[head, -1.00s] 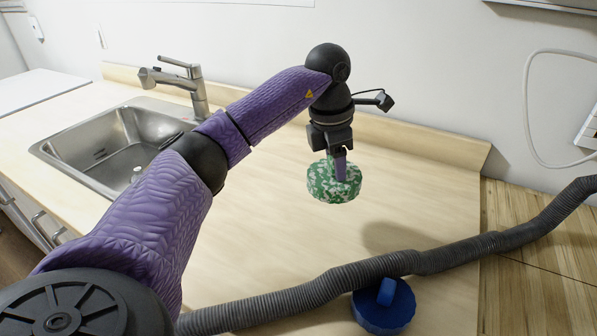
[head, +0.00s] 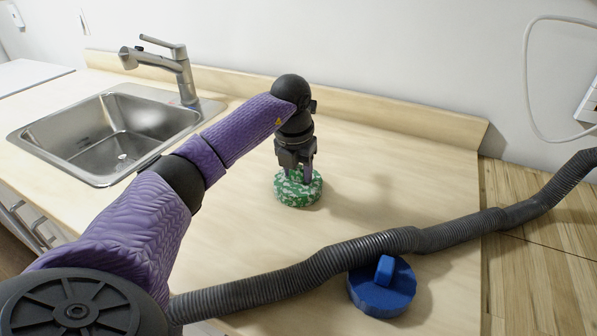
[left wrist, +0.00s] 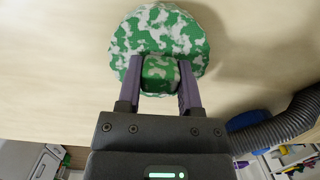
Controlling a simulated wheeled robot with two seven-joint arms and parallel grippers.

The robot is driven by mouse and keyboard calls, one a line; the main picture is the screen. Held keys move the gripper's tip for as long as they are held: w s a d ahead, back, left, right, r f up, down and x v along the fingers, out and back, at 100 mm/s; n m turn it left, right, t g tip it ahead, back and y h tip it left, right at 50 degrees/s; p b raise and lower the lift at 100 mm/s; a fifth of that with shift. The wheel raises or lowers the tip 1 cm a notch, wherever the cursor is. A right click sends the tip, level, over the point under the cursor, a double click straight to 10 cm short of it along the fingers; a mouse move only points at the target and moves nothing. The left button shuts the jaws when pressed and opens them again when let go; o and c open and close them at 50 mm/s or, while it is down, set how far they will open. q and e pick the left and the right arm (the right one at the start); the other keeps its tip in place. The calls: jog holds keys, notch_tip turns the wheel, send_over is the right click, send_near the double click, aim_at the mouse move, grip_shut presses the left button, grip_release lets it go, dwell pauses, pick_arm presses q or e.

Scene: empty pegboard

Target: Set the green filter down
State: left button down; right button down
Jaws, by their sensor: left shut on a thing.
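The green filter (head: 298,190) is a round disc mottled green and white with a raised grip. It is at the counter surface in the middle of the head view; I cannot tell whether it touches the wood. My left gripper (head: 308,176) is above it, pointing down, with its fingers on either side of the grip. The left wrist view shows the filter (left wrist: 185,30) and the fingers of my left gripper (left wrist: 160,85) shut on its grip. My right gripper is not in view.
A ribbed grey hose (head: 330,262) crosses the front of the counter (head: 400,170). A blue filter (head: 383,292) lies against its near side. A steel sink (head: 110,135) with a tap (head: 170,65) is at the left. The counter right of the green filter is clear.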

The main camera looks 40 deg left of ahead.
aim_at(294, 185)
pick_arm(q)
jog(key=shift+c, duration=1.3)
grip_release()
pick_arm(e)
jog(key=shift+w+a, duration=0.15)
pick_arm(q)
notch_tip(294, 185, up, 12)
jog(key=s+p, duration=0.1)
jog(key=p, duration=0.3)
jog(key=shift+s+d, duration=0.3)
jog(key=shift+s, duration=0.1)
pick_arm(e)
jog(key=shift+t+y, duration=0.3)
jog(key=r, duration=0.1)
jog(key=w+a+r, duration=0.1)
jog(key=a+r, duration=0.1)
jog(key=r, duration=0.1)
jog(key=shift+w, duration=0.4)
